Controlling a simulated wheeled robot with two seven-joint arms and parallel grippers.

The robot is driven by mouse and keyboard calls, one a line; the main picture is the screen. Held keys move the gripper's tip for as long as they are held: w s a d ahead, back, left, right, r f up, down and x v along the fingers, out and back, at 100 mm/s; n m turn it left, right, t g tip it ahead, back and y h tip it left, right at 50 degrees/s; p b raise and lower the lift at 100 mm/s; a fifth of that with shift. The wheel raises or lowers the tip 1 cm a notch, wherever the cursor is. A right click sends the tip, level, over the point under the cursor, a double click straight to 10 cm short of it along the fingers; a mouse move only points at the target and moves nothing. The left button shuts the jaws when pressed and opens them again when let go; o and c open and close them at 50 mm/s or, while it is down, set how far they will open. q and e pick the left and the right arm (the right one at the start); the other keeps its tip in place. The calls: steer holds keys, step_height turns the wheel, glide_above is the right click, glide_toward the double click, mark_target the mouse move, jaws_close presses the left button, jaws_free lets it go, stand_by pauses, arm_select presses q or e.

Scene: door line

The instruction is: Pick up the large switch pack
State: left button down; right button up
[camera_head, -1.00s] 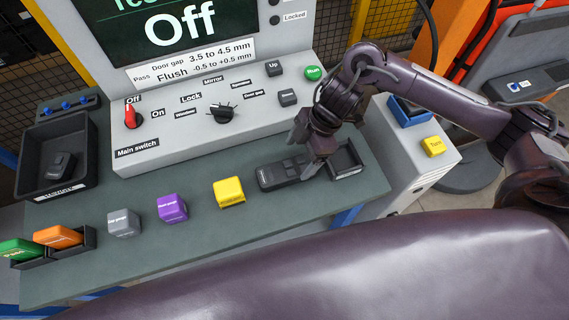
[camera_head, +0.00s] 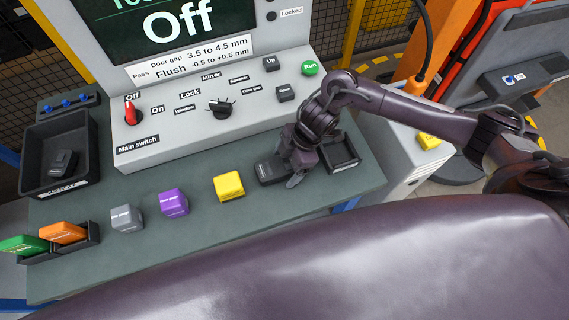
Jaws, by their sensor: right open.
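The large switch pack (camera_head: 268,171), a dark grey block with buttons, lies flat on the green bench top, between the yellow block and a small black tray. My right gripper (camera_head: 293,178) is open and points down over the pack's right end, which it hides. A finger shows at the pack's near side; I cannot tell whether it touches. My left gripper is not in view.
The black tray (camera_head: 355,163) right of the gripper looks empty. Yellow (camera_head: 229,187), purple (camera_head: 174,203) and grey (camera_head: 126,218) blocks stand to the left. A black bin (camera_head: 35,182) holds a smaller dark pack (camera_head: 63,163). The control panel (camera_head: 165,140) rises behind.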

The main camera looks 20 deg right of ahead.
steer(key=c, duration=1.1)
steer(key=shift+r, duration=0.1)
steer(key=shift+c, duration=0.2)
step_height(320, 180, up, 11)
step_height(320, 180, up, 9)
glide_above(286, 162)
steer(key=shift+s+p, duration=0.15)
steer(key=shift+p, duration=0.25)
